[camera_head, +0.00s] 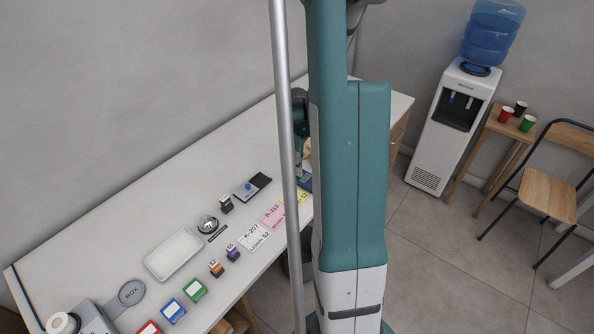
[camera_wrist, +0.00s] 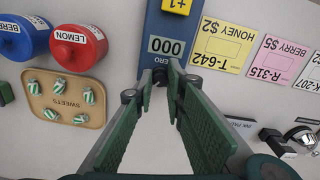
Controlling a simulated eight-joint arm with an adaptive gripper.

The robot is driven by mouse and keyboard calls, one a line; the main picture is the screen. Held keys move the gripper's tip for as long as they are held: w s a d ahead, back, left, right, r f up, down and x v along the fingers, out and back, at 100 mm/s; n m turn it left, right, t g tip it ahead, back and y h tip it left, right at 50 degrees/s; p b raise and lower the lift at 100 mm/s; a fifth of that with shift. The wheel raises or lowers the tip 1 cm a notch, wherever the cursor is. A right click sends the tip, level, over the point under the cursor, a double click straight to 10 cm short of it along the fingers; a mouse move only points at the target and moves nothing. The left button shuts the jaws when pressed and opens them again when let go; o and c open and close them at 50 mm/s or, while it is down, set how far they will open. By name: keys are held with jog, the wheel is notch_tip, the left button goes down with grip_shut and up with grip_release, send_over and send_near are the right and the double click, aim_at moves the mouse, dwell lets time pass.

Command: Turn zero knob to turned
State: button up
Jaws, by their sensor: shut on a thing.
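The blue counter device (camera_wrist: 187,25) is at the top middle of the wrist view. It has a display (camera_wrist: 166,46) reading 000 and a yellow "+1" button above that. A partly covered label ending in "ERO" is just below the display. The dark zero knob (camera_wrist: 160,77) sits below the label, mostly hidden between my fingertips. My gripper (camera_wrist: 161,82) is shut on the knob, with its green-padded fingers reaching up from the bottom. Which way the knob is turned cannot be told. In the head view, my arm column hides the gripper and most of the device.
A red lemon jar (camera_wrist: 77,47) and a blue berry jar (camera_wrist: 22,38) stand left, above a sweets tray (camera_wrist: 65,99). Yellow (camera_wrist: 222,46) and pink (camera_wrist: 274,58) price cards lie right. A bell (camera_wrist: 300,137) is lower right. A white tray (camera_head: 173,254) lies on the counter.

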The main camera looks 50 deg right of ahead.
jog(key=m+b, duration=0.2)
jog(key=m, duration=0.3)
jog(key=shift+f+m, duration=0.1)
jog(key=shift+m, duration=0.2)
jog(key=m+b, duration=0.2)
jog(key=m, duration=0.3)
dwell(0.4)
jog(key=o, duration=0.9)
jog(key=shift+r, duration=0.2)
jog(key=shift+r, duration=5.9)
